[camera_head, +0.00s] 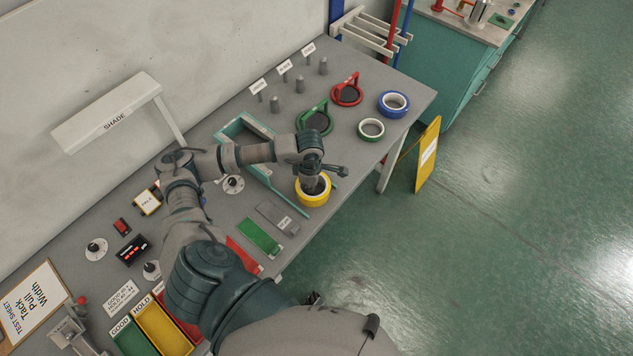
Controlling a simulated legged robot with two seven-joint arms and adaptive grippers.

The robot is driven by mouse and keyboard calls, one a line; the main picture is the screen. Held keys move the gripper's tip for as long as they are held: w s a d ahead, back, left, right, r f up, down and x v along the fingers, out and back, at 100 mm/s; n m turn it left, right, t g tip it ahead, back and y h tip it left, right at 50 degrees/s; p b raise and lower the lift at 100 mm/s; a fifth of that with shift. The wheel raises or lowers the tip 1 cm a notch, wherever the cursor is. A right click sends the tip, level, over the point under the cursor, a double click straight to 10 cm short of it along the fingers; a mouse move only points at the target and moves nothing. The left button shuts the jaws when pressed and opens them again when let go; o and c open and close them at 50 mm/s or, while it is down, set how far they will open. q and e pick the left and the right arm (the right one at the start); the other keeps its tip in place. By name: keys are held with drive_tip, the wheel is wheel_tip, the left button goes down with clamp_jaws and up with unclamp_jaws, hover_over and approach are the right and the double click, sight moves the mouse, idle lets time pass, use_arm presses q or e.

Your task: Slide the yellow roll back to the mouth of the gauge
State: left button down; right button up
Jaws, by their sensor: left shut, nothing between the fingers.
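The yellow roll (313,203) lies flat on the grey table near its front edge. My left gripper (312,186) is shut and points down into the roll's open centre; its fingertips are partly hidden there, and I cannot tell whether they touch the inner wall. A teal channel-like frame (229,133), which looks like the gauge, lies behind and to the left of the roll. My left arm crosses over it and hides part of it. The roll is beside the frame's near right end. My right gripper is not in view.
A green roll (371,129) and a blue roll (394,104) lie to the right, near green (316,122) and red (347,93) ring-handled items. Grey pegs (275,104) stand behind. A green pad (259,237) lies left of the yellow roll.

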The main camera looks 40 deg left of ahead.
sight(299, 185)
use_arm(q)
drive_tip(key=shift+s+a+r, duration=0.15)
drive_tip(key=shift+s+a, duration=0.2)
drive_tip(key=shift+a, duration=0.1)
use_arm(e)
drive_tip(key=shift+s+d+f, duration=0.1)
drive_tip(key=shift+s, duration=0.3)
use_arm(q)
drive_tip(key=shift+a, duration=0.15)
drive_tip(key=shift+a, duration=0.15)
drive_tip(key=shift+a+f, duration=0.25)
drive_tip(key=shift+a, duration=0.05)
drive_tip(key=shift+s+a+b, duration=0.45)
drive_tip(key=shift+a+b, duration=0.05)
drive_tip(key=shift+a, duration=0.2)
drive_tip(key=shift+d+r, duration=0.1)
drive_tip(key=shift+r, duration=0.05)
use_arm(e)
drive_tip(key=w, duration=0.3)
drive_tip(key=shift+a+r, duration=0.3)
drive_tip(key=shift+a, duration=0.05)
